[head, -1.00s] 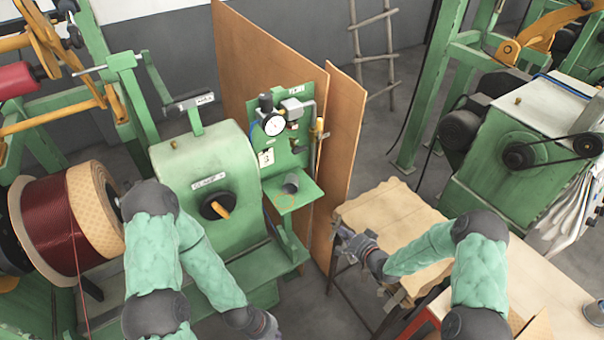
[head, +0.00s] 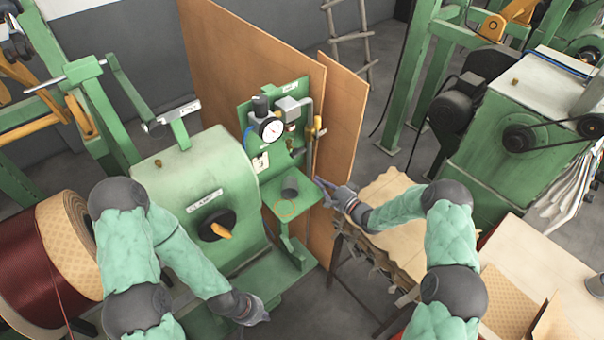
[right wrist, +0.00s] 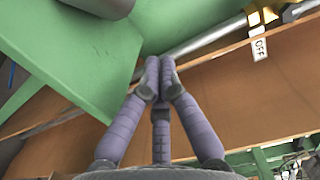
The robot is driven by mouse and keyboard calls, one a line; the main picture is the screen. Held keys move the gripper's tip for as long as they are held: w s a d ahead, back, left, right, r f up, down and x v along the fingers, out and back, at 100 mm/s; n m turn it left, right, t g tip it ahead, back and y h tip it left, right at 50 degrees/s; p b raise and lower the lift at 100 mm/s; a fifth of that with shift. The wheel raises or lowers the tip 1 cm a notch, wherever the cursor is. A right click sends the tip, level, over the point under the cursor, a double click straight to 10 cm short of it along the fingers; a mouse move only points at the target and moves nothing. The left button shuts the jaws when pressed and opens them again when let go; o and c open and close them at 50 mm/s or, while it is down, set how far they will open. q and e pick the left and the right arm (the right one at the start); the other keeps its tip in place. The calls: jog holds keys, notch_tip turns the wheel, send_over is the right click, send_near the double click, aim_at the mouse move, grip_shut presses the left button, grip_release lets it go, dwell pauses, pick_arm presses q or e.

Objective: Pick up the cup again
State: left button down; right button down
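My right gripper (head: 321,182) is just right of the shelf, apart from the cup. In the right wrist view its fingertips (right wrist: 160,75) meet with nothing visible between them. My left gripper (head: 262,318) hangs low in front of the green machine, away from the cup; its fingers are too small to read.
A gauge (head: 272,130) with pipes is on the green panel behind the shelf. Brown boards (head: 340,120) stand behind and right of it. A paper-covered table (head: 390,195) is right of the shelf. The green winding machine (head: 205,180) is left.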

aim_at(290, 187)
jog(key=shift+w+a+r, duration=0.1)
jog(key=shift+w+a, duration=0.15)
jog(key=shift+a, duration=0.05)
jog(key=x, duration=0.8)
jog(key=shift+a, duration=0.2)
jog(key=s, duration=0.3)
jog(key=shift+s+a, duration=0.15)
jog(key=shift+a, duration=0.15)
jog(key=shift+s, duration=0.15)
jog(key=s, duration=0.4)
jog(key=s+a+p, duration=0.1)
jog(key=s, duration=0.3)
jog(key=s+a, duration=0.1)
jog(key=s, duration=0.2)
jog(key=shift+s+a, duration=0.2)
jog(key=shift+s, duration=0.2)
jog(key=shift+w, duration=0.1)
